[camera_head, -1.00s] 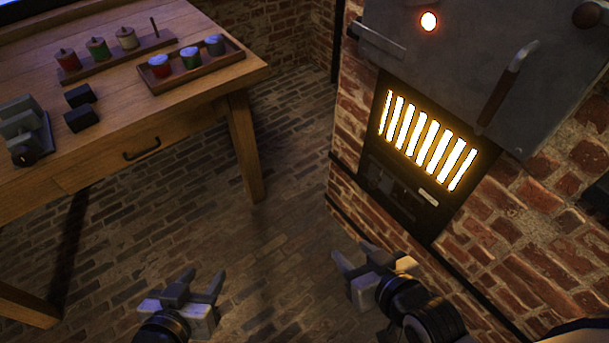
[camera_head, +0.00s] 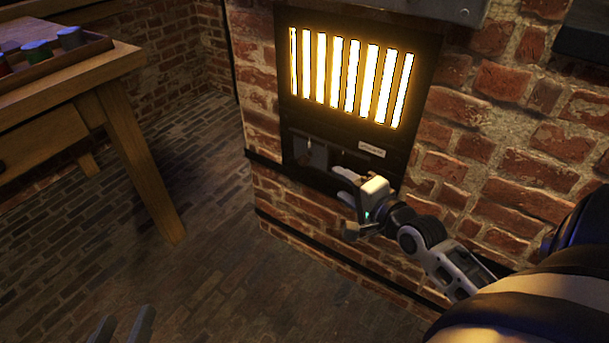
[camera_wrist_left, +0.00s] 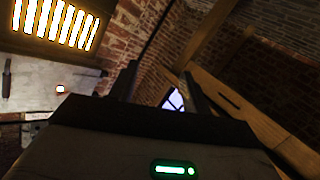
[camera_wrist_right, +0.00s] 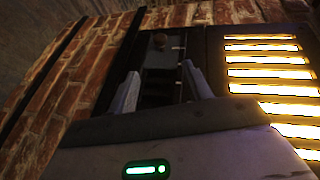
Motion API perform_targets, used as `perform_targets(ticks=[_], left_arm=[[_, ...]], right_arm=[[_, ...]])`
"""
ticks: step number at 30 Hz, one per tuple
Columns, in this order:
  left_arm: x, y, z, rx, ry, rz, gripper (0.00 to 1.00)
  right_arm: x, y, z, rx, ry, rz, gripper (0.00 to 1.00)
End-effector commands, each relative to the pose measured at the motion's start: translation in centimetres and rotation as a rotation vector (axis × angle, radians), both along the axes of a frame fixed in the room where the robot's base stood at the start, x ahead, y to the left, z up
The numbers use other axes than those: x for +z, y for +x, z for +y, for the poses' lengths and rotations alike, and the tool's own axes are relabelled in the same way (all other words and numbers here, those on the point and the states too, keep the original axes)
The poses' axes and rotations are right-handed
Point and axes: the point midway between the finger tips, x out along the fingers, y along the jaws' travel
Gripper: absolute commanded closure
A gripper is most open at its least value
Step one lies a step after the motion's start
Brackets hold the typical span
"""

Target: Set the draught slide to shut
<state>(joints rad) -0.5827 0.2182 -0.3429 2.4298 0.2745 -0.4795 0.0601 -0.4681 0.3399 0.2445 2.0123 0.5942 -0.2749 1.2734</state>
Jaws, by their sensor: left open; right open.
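The draught slide (camera_head: 312,156) is a dark plate with a small knob, set in the black panel below the glowing grate. It sits at the left of its opening, and a small pale label (camera_head: 371,149) is above on the right. In the right wrist view the brownish knob (camera_wrist_right: 160,40) shows beyond the fingertips. My right gripper (camera_head: 346,200) is open in front of the panel, below and right of the knob; it appears apart from it. My left gripper (camera_head: 124,325) is open and empty at the bottom left, over the floor.
The bright barred grate (camera_head: 350,68) is directly above the slide. Brick wall (camera_head: 490,130) surrounds the panel, with a dark ledge (camera_head: 330,258) below. A wooden table (camera_head: 130,75) with coloured jars stands at the left. The brick floor (camera_head: 225,200) between is clear.

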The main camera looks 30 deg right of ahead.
Motion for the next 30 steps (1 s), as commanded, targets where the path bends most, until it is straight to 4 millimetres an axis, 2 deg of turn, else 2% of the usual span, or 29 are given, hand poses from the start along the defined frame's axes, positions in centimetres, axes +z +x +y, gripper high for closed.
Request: perform_targets(ticks=[5, 17, 21, 24, 30], left_arm=[[0.1, 0.1, -0.2, -0.003, -0.039, -0.008, 0.52], [0.9, 0.1, -1.0, -0.024, -0.222, -0.039, 0.52], [2.7, 1.3, -0.6, -0.021, -0.183, -0.199, 0.52], [3.9, 1.8, -0.4, -0.018, -0.155, -0.296, 0.52], [5.2, 2.2, -0.2, -0.014, -0.127, -0.395, 0.52]], right_arm=[[-0.5, 2.1, -0.1, -0.003, 0.010, -0.006, 0.50], [-2.8, 10.4, -0.2, -0.003, 0.005, -0.004, 0.50], [-3.4, 12.8, -0.2, -0.003, 0.003, -0.003, 0.50], [-3.6, 14.1, -0.2, -0.002, 0.004, -0.002, 0.50], [-3.8, 15.2, -0.2, -0.001, 0.005, 0.000, 0.50]])
